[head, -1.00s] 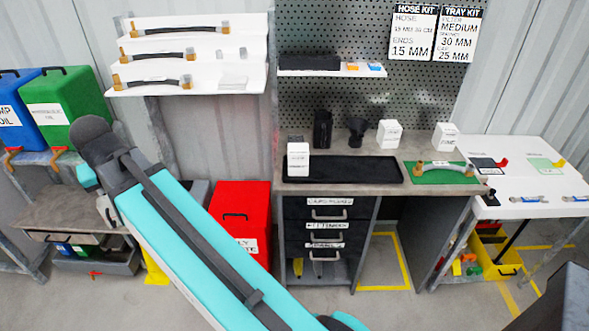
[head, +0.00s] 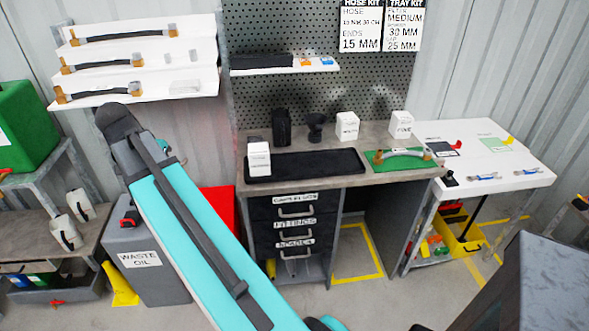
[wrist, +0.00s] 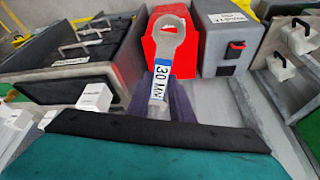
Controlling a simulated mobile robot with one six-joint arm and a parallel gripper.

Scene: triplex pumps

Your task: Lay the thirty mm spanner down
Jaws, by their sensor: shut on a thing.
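The thirty mm spanner (wrist: 172,42) shows in the wrist view, with a grey ring end and a white label reading 30 MM on its shank. My gripper (wrist: 163,100) is shut on its lower shank, and the spanner points away from the wrist, clear of any surface that I can make out. The far end of the shank is hidden by the gripper. In the head view my arm crosses the left middle, and neither the gripper nor the spanner can be made out there.
A black tray (head: 312,162) lies on the grey workbench (head: 352,180), beside a green mat (head: 376,161) with a hose. White boxes stand around the tray. A white table (head: 525,172) is at right. A waste oil bin (head: 150,277) and red bin (head: 219,205) stand low at left.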

